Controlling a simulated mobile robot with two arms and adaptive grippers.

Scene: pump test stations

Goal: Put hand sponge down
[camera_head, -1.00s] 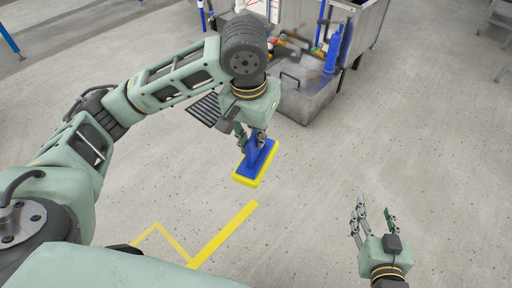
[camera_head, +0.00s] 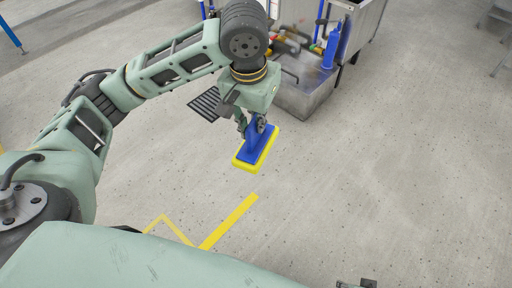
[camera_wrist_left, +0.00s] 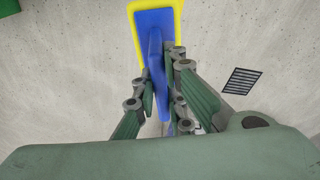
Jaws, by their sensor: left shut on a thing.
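The hand sponge (camera_head: 258,147) has a blue back with a blue handle and a yellow pad beneath. It also shows in the left wrist view (camera_wrist_left: 153,20). My left gripper (camera_head: 254,125) is shut on the sponge's handle, and the left wrist view shows the handle between its fingers (camera_wrist_left: 160,90). The sponge appears held above the grey floor, with no surface seen touching it. At the bottom edge of the head view a small dark piece shows that may be part of my right gripper; its fingers cannot be made out.
A metal pump test station (camera_head: 308,95) with pipes and a blue cylinder (camera_head: 333,47) stands behind the sponge. A dark floor grate (camera_head: 205,103) lies left of the gripper. A yellow line (camera_head: 229,222) marks the floor in front.

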